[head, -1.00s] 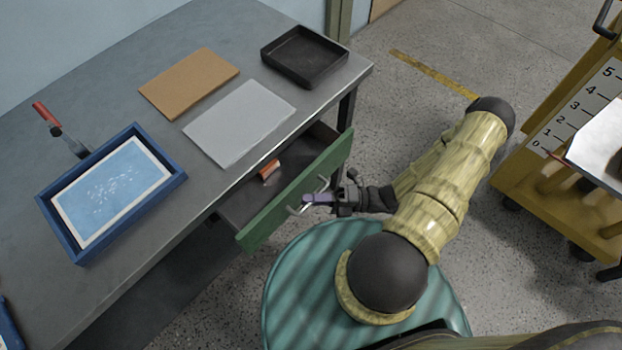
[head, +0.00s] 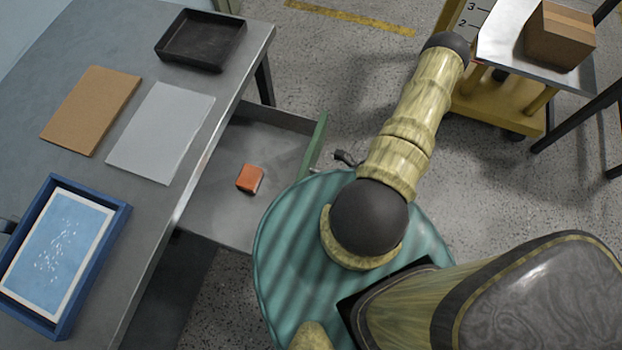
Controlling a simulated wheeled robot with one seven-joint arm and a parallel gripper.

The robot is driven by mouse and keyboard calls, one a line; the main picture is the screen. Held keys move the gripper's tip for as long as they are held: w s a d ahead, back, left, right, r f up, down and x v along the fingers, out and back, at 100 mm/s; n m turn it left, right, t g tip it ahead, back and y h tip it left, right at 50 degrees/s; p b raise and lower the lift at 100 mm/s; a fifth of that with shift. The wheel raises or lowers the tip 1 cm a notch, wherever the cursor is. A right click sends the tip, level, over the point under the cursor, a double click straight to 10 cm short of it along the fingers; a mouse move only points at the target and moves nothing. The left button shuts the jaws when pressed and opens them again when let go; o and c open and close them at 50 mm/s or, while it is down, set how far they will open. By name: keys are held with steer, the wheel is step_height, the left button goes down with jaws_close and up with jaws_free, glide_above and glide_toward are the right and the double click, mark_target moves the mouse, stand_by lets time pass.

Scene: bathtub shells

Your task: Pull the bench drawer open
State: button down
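The bench drawer (head: 214,205) is pulled well out from under the grey bench top, with its grey floor exposed. Its green front (head: 315,143) shows only at its far end; the rest and the handle are hidden behind my teal base and arm. An orange block (head: 250,179) lies inside the drawer. Only a small dark part of my gripper (head: 346,159) shows, just right of the drawer front. Its fingers and any hold on the handle are hidden.
On the bench (head: 212,135) are a black tray (head: 203,58), a brown board (head: 91,108), a grey sheet (head: 161,132) and a blue-framed tray (head: 122,214). A yellow cart (head: 510,105) carrying a cardboard box (head: 560,36) stands at upper right. Floor between bench and cart is clear.

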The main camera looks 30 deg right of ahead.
stand_by(0.3)
steer(key=c, duration=1.5)
jaws_free()
steer(key=d+f+b, duration=0.2)
steer(key=d, duration=1.5)
steer(key=shift+d+f, duration=0.15)
steer(key=shift+d, duration=0.05)
steer(key=shift+w, duration=0.2)
